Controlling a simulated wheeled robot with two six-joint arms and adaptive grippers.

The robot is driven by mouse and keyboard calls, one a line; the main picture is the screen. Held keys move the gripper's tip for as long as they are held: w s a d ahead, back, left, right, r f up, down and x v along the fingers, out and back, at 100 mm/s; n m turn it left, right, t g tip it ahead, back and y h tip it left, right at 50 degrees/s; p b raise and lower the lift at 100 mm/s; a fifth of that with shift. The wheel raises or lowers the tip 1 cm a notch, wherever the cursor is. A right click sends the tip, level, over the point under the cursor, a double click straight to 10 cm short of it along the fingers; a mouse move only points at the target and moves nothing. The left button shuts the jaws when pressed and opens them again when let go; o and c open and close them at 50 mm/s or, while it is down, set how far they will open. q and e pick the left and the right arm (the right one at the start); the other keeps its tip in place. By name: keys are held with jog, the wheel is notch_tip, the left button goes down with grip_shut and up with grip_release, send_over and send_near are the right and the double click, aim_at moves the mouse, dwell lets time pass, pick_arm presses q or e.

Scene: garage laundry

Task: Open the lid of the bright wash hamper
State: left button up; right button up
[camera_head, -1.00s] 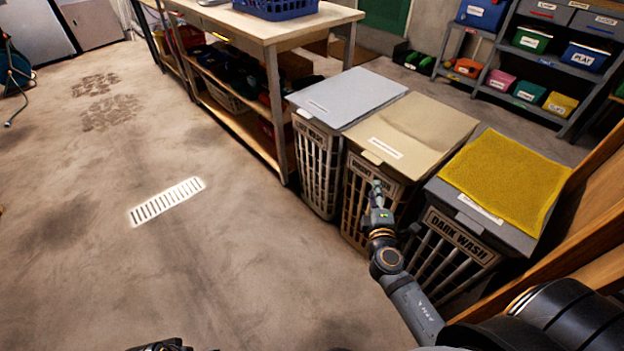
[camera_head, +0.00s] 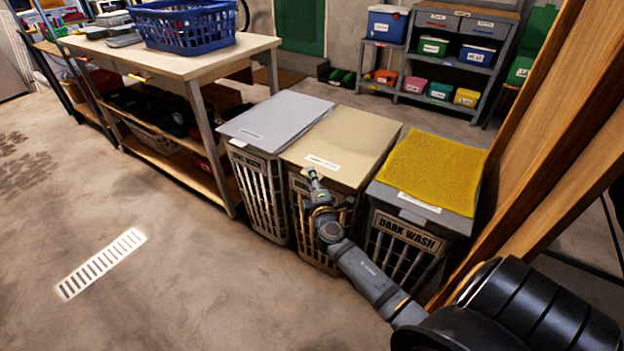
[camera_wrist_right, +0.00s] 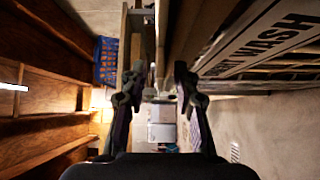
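The bright wash hamper is the middle of three hampers in the head view. Its beige lid (camera_head: 345,140) is closed and flat, with a white label near the front edge. Its slatted front (camera_head: 313,250) is partly behind my right arm. My right gripper (camera_head: 314,178) is at the lid's front edge, by the lid's tab, and hides most of the sign. In the right wrist view the gripper (camera_wrist_right: 157,92) has its fingers apart, with no object clearly held. A hamper sign ending in WASH (camera_wrist_right: 265,45) is at upper right there. I cannot tell whether a finger touches the lid. My left gripper is not in view.
A hamper with a grey lid (camera_head: 270,120) stands on the left. The dark wash hamper (camera_head: 400,245) stands on the right, a yellow cloth (camera_head: 432,170) on its lid. A workbench (camera_head: 180,62) with a blue basket (camera_head: 185,25) is behind left. Wooden boards (camera_head: 520,160) stand at right. Front-left floor is clear.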

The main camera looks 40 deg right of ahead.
jog(key=shift+c, duration=0.4)
grip_shut()
jog(key=shift+r, duration=0.1)
